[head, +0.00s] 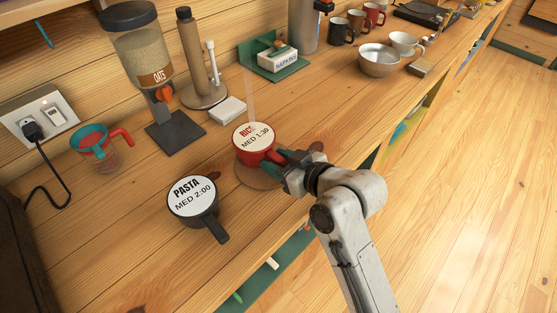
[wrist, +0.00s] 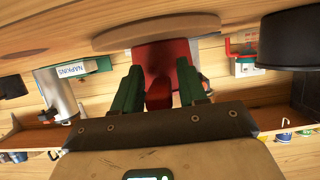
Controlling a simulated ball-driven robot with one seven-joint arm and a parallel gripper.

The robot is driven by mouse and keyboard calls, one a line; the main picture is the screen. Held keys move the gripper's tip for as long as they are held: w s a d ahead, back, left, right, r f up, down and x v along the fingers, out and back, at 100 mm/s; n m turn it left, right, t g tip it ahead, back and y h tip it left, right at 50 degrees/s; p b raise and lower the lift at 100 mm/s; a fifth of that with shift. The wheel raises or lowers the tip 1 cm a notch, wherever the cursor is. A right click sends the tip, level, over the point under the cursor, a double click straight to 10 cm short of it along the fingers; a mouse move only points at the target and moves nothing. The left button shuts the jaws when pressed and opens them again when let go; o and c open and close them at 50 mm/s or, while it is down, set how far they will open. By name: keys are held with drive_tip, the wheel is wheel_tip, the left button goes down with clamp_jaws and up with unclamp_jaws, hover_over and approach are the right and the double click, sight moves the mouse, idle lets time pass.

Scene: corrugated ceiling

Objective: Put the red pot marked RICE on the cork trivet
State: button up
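The red pot (head: 268,156) has a white lid marked RICE, MED 1:30. It stands upright on the round cork trivet (head: 243,179), whose near edge shows below it. The upside-down wrist view shows the pot (wrist: 182,52) against the trivet (wrist: 110,38), roughly central, with no clear space between them. My gripper (head: 284,163) is at the pot's right side. In the wrist view its green fingers (wrist: 160,88) stand on either side of the red handle (wrist: 158,97), with a gap visible beside it. The fingers look open.
A dark pot marked PASTA (head: 190,207) stands to the left, its handle toward the counter edge. Bare counter lies right of the red pot.

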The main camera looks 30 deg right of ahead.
drive_tip(key=shift+o, duration=0.9)
drive_tip(key=shift+r, duration=0.2)
drive_tip(key=v, duration=1)
drive_tip(key=shift+s+r, duration=0.15)
drive_tip(key=shift+r, duration=0.05)
drive_tip(key=shift+p+v, duration=0.5)
drive_tip(key=shift+v, duration=0.25)
drive_tip(key=s+d+f+m+g+h, duration=0.2)
drive_tip(key=s+f+g, duration=0.4)
drive_tip(key=s+f, duration=0.3)
drive_tip(key=s+d+f+m+g+h, duration=0.2)
drive_tip(key=s+f+g, duration=0.4)
drive_tip(key=s+f, duration=0.3)
drive_tip(key=shift+s+f, duration=0.35)
drive_tip(key=shift+f, duration=0.65)
